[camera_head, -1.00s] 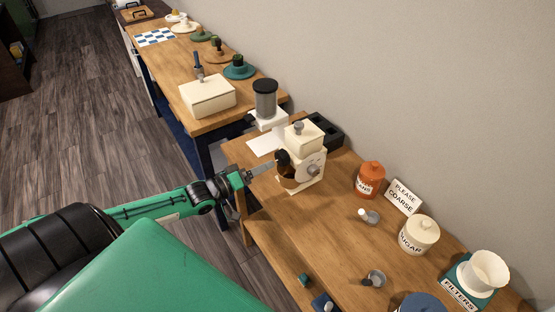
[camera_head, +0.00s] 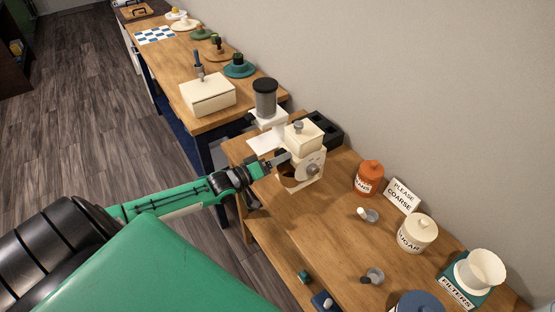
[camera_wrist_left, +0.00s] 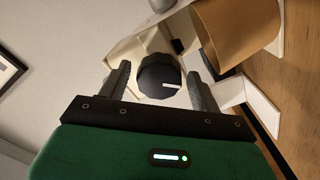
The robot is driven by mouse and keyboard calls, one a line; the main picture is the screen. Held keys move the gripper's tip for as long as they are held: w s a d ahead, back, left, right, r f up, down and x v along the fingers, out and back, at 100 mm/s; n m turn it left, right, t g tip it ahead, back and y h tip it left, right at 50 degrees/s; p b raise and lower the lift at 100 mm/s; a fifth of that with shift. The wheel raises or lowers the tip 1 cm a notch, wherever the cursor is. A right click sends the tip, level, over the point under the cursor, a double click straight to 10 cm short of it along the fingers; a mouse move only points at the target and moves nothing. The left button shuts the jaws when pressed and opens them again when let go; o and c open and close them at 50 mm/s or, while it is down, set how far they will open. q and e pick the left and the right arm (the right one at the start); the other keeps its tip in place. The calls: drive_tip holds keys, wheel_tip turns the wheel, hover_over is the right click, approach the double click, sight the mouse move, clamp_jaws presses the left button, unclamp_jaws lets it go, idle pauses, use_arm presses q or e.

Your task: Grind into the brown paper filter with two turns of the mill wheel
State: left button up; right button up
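In the left wrist view a black ridged knob with a small white mark (camera_wrist_left: 157,76) sits on the mill's side. The brown paper filter (camera_wrist_left: 235,30) shows beside it at upper right; in the head view it is mostly hidden. My left gripper (camera_head: 281,160) is at the mill's left side. In the left wrist view its open fingers (camera_wrist_left: 158,82) straddle the black knob with small gaps. My right gripper is not in view.
An orange canister (camera_head: 369,178), a sign (camera_head: 404,195), a sugar jar (camera_head: 417,233), small metal cups and a filters stand (camera_head: 470,283) are to the right. A mill with a dark hopper (camera_head: 265,98) and a black tray (camera_head: 325,128) stand behind. The table's middle is mostly clear.

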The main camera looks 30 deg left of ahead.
use_arm(q)
drive_tip(key=c, duration=0.7)
drive_tip(key=shift+c, duration=0.2)
drive_tip(key=shift+m, duration=0.3)
drive_tip(key=shift+a+m+b, duration=0.15)
drive_tip(key=shift+m+b, duration=0.4)
drive_tip(key=shift+m, duration=9.95)
